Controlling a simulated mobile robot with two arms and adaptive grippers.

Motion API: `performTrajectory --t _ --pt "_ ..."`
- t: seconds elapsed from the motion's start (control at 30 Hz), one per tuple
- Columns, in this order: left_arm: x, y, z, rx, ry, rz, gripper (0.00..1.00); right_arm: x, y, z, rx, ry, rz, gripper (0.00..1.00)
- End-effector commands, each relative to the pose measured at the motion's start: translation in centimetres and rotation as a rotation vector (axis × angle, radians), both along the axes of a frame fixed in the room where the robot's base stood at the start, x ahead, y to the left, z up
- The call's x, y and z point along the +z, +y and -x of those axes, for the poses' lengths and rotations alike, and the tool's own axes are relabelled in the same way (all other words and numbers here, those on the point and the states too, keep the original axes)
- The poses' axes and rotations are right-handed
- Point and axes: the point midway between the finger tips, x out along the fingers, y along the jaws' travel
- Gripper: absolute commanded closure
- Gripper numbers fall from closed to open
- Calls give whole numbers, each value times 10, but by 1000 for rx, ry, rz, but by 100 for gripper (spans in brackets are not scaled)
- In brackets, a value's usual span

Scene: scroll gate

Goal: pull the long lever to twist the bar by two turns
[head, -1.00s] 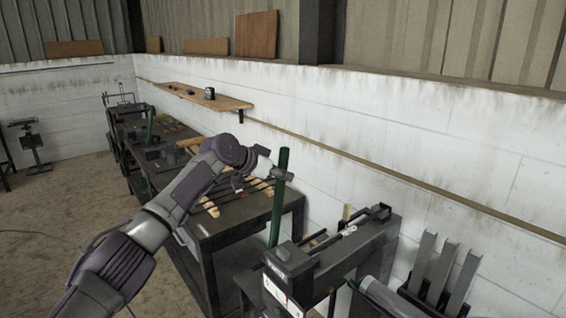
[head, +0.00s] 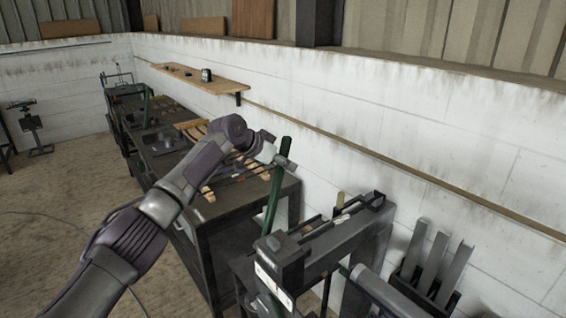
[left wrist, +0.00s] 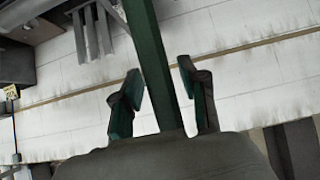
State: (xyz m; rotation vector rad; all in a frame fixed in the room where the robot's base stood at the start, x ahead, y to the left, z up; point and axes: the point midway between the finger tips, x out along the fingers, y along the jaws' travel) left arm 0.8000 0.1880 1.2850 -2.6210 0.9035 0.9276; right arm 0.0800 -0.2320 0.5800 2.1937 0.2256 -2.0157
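The long green lever (head: 273,196) rises from the dark twisting machine (head: 283,251) and leans a little to the right at its top. My left gripper (head: 284,161) is at the lever's upper part. In the left wrist view the lever (left wrist: 154,65) passes between the two fingers of my left gripper (left wrist: 160,85). The fingers are spread, with a visible gap on each side of the lever. The bar itself I cannot make out clearly. My right gripper is not in view.
A dark workbench (head: 218,212) with wooden-handled tools stands behind the machine. A white wall (head: 420,140) runs along the right, with a wooden shelf (head: 215,82). Upright grey metal pieces (head: 434,260) stand at the lower right. Open floor lies at the left.

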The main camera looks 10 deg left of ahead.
Motion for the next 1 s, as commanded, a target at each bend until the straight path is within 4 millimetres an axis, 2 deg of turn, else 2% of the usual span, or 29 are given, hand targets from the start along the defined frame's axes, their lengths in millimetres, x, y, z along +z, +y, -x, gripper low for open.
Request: performTrajectory --t 0.27,0.43,0.8,1.0 --pt "-1 1 0 1 2 -1 52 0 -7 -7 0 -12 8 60" --pt "6 7 6 1 1 0 52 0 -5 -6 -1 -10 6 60" --pt "53 42 51 1 0 -2 52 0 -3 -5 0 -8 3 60" --pt "70 53 68 -1 2 -1 52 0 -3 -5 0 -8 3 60"
